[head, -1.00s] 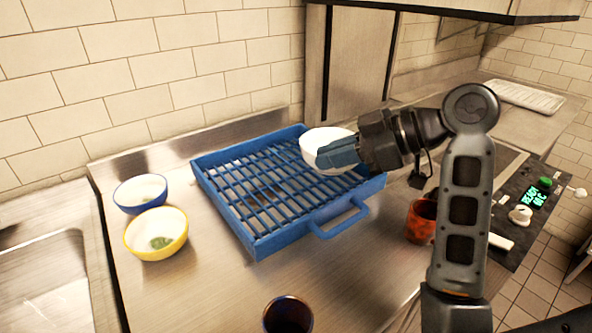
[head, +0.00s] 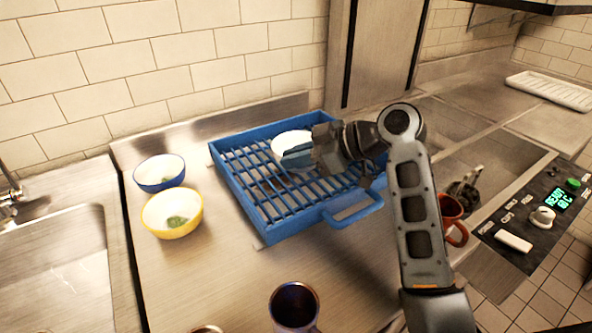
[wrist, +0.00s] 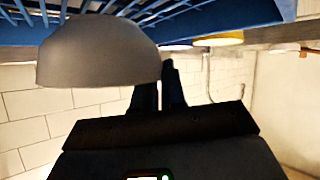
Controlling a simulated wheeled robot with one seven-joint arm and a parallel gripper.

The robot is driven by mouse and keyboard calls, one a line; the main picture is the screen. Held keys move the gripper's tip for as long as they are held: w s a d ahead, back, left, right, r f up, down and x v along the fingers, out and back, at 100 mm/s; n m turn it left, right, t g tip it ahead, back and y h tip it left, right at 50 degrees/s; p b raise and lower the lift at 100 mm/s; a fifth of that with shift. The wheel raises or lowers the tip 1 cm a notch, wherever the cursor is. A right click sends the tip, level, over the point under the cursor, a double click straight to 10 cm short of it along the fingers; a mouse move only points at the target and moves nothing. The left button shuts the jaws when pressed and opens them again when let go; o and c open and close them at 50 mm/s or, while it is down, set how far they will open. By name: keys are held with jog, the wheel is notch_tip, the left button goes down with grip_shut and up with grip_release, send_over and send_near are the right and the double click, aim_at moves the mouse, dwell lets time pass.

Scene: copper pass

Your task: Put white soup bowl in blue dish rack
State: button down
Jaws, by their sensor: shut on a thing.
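The white soup bowl (head: 287,140) is over the back part of the blue dish rack (head: 240,200), right of its middle, with its opening upward. My gripper (head: 298,156) is shut on the bowl's near right side. In the wrist view, which looks upside down, the bowl (wrist: 98,52) shows grey in shadow beside my dark gripper fingers (wrist: 157,88). The rack's blue slats and side (wrist: 200,14) run along the top there. I cannot tell whether the bowl's base touches the slats.
A blue-rimmed bowl (head: 160,173) and a yellow bowl (head: 172,213) with something green stand left of the rack. A dark cup (head: 294,306) is in front, and a red mug (head: 452,218) is at right. A sink (head: 60,262) lies far left.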

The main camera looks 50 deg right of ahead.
notch_tip(320, 180, down, 4)
jog(key=shift+r, duration=0.15)
jog(key=c, duration=1.2)
grip_release()
jog(key=shift+s, duration=0.1)
jog(key=v, duration=1.2)
jog(key=shift+b, duration=0.3)
